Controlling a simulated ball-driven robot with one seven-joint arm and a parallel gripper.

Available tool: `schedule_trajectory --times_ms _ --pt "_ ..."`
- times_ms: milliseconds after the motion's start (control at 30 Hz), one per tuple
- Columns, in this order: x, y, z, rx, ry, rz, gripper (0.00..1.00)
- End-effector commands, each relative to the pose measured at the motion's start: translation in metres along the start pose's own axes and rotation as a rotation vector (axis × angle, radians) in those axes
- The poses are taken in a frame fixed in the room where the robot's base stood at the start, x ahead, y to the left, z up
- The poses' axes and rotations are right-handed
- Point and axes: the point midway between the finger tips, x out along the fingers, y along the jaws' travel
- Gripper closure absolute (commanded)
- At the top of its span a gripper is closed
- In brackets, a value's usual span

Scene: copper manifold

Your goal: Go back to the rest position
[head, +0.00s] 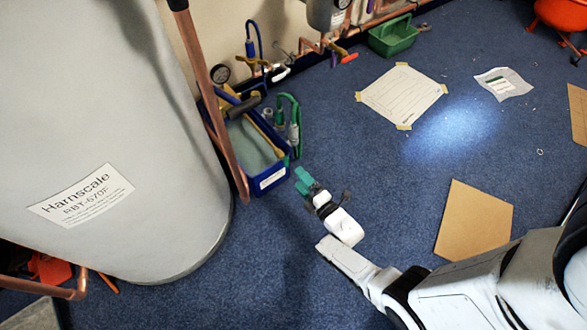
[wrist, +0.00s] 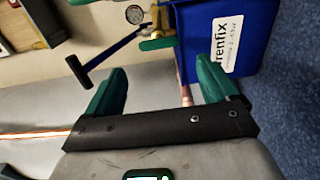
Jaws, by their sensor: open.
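My gripper (head: 304,181) has green fingers and is at the middle of the head view, just right of the blue toolbox's near corner. In the wrist view my gripper (wrist: 160,78) has its two green fingers spread wide, with nothing held between them. My white arm reaches in from the lower right of the head view. The blue toolbox (head: 272,179) holds several tools. In the wrist view the blue toolbox (wrist: 215,22), with a white label, is beyond the fingertips, partly behind the right finger.
A large grey cylinder (head: 90,120) and an upright copper pipe (head: 215,100) stand left of the toolbox. A green caddy (head: 393,37) is by the wall. A taped sheet (head: 402,95) and cardboard (head: 474,220) lie on the blue carpet. Open carpet lies between them.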

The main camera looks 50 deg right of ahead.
Motion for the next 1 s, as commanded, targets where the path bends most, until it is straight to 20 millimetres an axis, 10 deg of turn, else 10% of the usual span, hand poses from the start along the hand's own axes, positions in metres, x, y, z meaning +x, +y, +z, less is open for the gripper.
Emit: schedule_trajectory --times_ms 1000 --pt "-0.008 0.000 -0.003 0.063 0.004 -0.062 0.13"
